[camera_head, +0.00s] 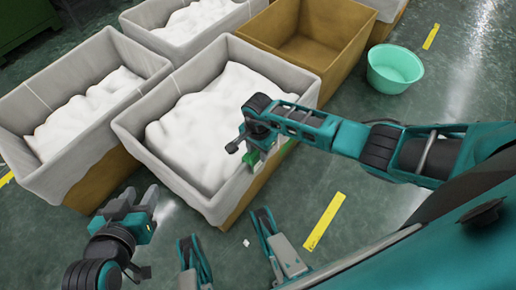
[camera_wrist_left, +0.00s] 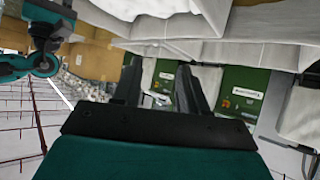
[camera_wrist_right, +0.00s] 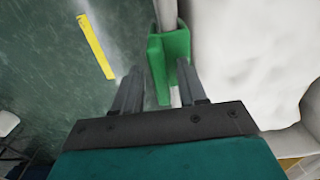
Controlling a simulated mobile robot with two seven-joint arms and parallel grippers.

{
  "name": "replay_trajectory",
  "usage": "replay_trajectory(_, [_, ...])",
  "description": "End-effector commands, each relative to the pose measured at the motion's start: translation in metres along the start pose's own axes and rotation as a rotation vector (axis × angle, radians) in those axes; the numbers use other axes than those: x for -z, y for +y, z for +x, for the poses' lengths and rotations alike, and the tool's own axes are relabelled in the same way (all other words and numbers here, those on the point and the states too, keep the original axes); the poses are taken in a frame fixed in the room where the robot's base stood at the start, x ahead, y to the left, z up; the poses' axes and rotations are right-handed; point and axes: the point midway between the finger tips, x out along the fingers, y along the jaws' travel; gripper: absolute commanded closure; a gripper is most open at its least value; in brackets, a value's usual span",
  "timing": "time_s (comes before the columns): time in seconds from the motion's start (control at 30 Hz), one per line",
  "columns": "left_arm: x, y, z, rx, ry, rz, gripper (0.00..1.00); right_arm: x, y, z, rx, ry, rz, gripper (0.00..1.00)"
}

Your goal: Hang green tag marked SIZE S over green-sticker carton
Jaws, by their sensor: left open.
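A green tag (camera_wrist_right: 178,62) straddles the rim of the white-lined carton (camera_head: 182,93), in the right wrist view; its lettering is not readable. In the head view, green patches of it (camera_head: 252,158) show beside my right gripper (camera_head: 243,146), at the carton's right wall. My right gripper (camera_wrist_right: 160,85) has its fingers spread, with the lower part of the tag between them and gaps visible. My left gripper (camera_head: 140,200) is open and empty, left of the carton's front corner. It also shows open in the left wrist view (camera_wrist_left: 158,75).
Other white-lined cartons (camera_head: 30,97) stand left and behind. An empty brown carton (camera_head: 310,45) stands behind right. A mint basin (camera_head: 395,68) is on the floor at right. Yellow floor strips (camera_head: 324,222) mark the open green floor. Front floor is mostly clear.

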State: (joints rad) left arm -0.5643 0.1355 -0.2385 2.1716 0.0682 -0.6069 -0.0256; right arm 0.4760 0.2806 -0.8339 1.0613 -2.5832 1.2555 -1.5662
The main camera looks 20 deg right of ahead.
Motion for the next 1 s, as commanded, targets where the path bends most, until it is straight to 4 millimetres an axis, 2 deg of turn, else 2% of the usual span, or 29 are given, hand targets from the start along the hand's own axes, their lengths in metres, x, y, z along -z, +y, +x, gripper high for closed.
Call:
replay_trajectory(0.1, [0.000,0.000,0.000,0.000,0.000,0.000,0.57,0.000,0.000,0.000,0.000,0.000,0.000,0.49])
replay_trajectory(0.3, [0.000,0.000,0.000,0.001,0.000,-0.001,0.57,0.000,0.000,0.000,0.000,0.000,0.000,0.49])
replay_trajectory(0.43, [0.005,0.000,-0.003,0.002,0.002,-0.001,0.57,0.001,0.000,-0.010,0.000,0.001,-0.001,0.49])
replay_trajectory(0.63, [0.016,-0.001,-0.013,0.011,0.010,-0.003,0.57,0.001,-0.001,-0.050,0.003,0.002,-0.002,0.49])
replay_trajectory(0.8, [0.015,-0.006,-0.018,0.026,-0.003,-0.004,0.57,0.001,0.000,-0.088,0.001,0.003,-0.003,0.49])
replay_trajectory(1.0, [0.016,-0.011,-0.021,0.037,0.000,0.003,0.57,0.001,0.000,-0.118,0.001,0.001,-0.001,0.49])
